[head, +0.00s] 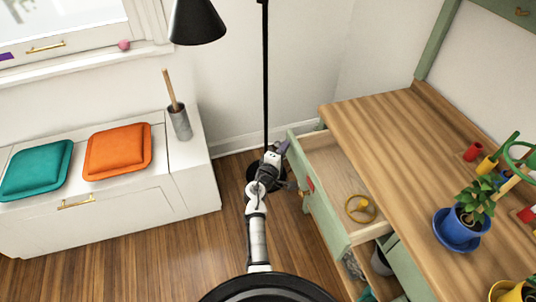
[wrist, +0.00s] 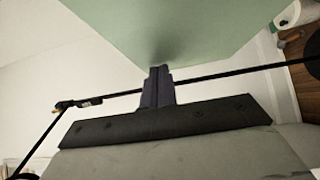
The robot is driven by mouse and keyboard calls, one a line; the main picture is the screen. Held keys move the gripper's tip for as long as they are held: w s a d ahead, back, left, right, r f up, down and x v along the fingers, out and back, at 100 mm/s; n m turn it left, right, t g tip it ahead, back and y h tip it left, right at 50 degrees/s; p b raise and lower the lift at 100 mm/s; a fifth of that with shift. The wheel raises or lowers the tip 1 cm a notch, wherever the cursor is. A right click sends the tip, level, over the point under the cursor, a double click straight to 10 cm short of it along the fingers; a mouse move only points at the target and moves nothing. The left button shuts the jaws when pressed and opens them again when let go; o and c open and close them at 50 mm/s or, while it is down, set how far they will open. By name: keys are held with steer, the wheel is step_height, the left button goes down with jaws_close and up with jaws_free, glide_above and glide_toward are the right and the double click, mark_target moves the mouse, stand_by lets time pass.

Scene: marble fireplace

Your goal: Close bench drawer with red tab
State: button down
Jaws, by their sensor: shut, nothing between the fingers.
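The green bench drawer (head: 322,200) with a red tab (head: 310,184) on its front stands pulled out from the wooden-topped workbench (head: 400,140). A yellow ring-shaped item (head: 361,208) lies inside it. My gripper (head: 284,147) is at the far end of the drawer front, on its outer side. In the wrist view my gripper (wrist: 158,72) is shut and empty, with its tips at a pale green panel (wrist: 160,30), which looks like the drawer front. I cannot tell whether they touch. The red tab is not visible in the wrist view.
A black floor lamp (head: 265,80) stands behind my arm. A white bench (head: 110,210) with teal (head: 36,170) and orange (head: 118,151) cushions is at left. A blue potted plant (head: 461,228) stands on the workbench. Open shelves lie below the drawer. Wooden floor (head: 190,255) is clear left of my arm.

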mark_target(328, 132)
steer(key=w+d, duration=0.1)
steer(key=d, duration=0.3)
steer(key=w+d+b, duration=0.1)
steer(key=w+d, duration=0.1)
steer(key=d, duration=0.3)
steer(key=w+d, duration=0.1)
steer(key=d, duration=0.4)
steer(key=shift+w+d, duration=0.25)
steer(key=shift+w, duration=0.1)
steer(key=shift+d+r, duration=0.1)
steer(key=shift+d, duration=0.15)
